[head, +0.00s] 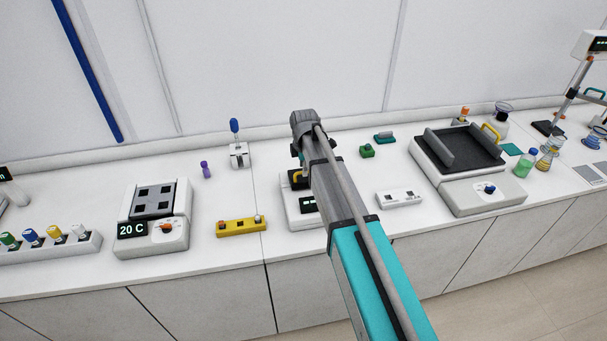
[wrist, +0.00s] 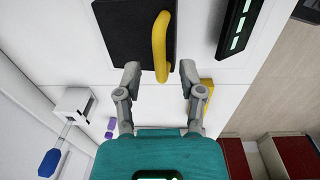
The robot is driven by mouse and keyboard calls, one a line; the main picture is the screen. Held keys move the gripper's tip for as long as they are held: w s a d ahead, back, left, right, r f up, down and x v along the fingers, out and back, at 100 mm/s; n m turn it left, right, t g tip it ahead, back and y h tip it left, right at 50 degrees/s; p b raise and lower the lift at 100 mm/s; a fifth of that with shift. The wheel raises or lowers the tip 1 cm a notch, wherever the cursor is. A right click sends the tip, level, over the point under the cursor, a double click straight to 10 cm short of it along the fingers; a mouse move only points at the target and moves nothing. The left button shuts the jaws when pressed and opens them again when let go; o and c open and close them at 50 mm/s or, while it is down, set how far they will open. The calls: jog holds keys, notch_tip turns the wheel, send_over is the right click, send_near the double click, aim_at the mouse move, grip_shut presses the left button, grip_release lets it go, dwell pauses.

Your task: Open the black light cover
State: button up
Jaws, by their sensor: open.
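The black light cover (wrist: 112,32) lies at the top of the wrist view, a flat dark plate with a curved yellow handle (wrist: 159,42) along its right side. My gripper (wrist: 160,69) is open, with one finger on each side of the handle's near end. Whether a finger touches the handle cannot be told. In the head view my arm hides most of the cover; a bit of the yellow handle (head: 297,178) shows above the white device (head: 293,210) with a dark display (head: 308,205). The fingertips are hidden there.
A white box with a blue-tipped lever (head: 239,155) and a purple item (head: 205,169) stand behind left. A yellow block (head: 240,227) is at the left front, and a white switch box (head: 399,198) is at the right. A hotplate (head: 155,225) stands further left.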

jog(key=shift+f+b, duration=0.3)
jog(key=shift+f, duration=0.25)
grip_shut()
